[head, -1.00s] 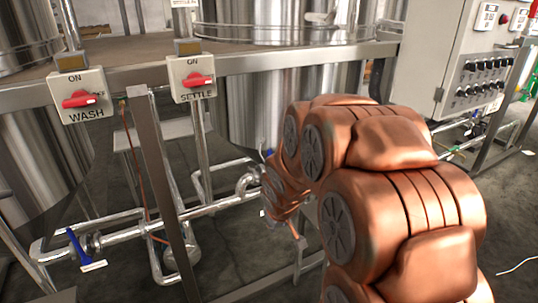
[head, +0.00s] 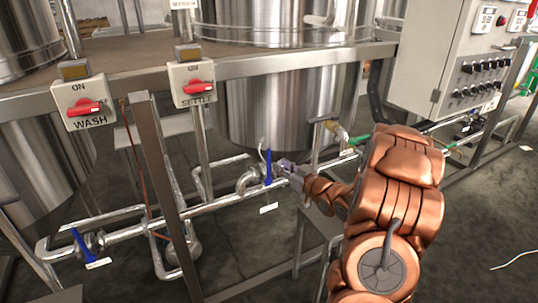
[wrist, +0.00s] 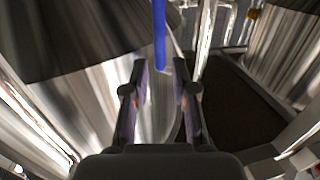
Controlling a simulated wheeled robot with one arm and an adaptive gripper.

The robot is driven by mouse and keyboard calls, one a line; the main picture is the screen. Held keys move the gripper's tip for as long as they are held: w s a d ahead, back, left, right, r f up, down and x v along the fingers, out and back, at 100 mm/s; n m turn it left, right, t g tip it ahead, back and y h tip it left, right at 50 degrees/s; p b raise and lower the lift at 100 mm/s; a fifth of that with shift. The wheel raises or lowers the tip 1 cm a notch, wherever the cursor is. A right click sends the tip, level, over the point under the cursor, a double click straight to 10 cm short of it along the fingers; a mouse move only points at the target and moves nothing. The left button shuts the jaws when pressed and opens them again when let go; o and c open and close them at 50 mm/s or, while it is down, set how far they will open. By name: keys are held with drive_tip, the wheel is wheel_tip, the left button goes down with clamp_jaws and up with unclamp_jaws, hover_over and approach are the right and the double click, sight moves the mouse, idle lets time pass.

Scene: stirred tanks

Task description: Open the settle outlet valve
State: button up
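A blue valve lever (head: 267,168) stands upright on the pipe below the middle tank, under the SETTLE switch side, with a white tag (head: 268,208) hanging below it. In the wrist view the blue lever (wrist: 159,35) comes down from the top edge, its visible end close to the gap between my fingertips. My gripper (head: 284,167) is just right of the lever in the head view. In the wrist view my gripper (wrist: 159,76) shows two fingers apart with nothing held. Whether a finger touches the lever cannot be told.
Another blue lever (head: 83,244) with a tag sits on the pipe at the lower left. The SETTLE switch box (head: 193,83) and WASH switch box (head: 84,102) hang on the frame rail. A grey frame post (head: 165,190) stands left of the middle lever. A control cabinet (head: 440,60) is at the right.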

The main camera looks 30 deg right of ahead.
sight(270, 157)
drive_tip(key=shift+w+a+r+b, duration=0.15)
drive_tip(key=shift+w+b, duration=0.3)
drive_tip(key=shift+w, duration=1.45)
drive_tip(key=shift+w+a+r+b, duration=0.15)
drive_tip(key=shift+w+b, duration=0.25)
drive_tip(key=shift+w, duration=1.45)
drive_tip(key=shift+f, duration=0.15)
clamp_jaws()
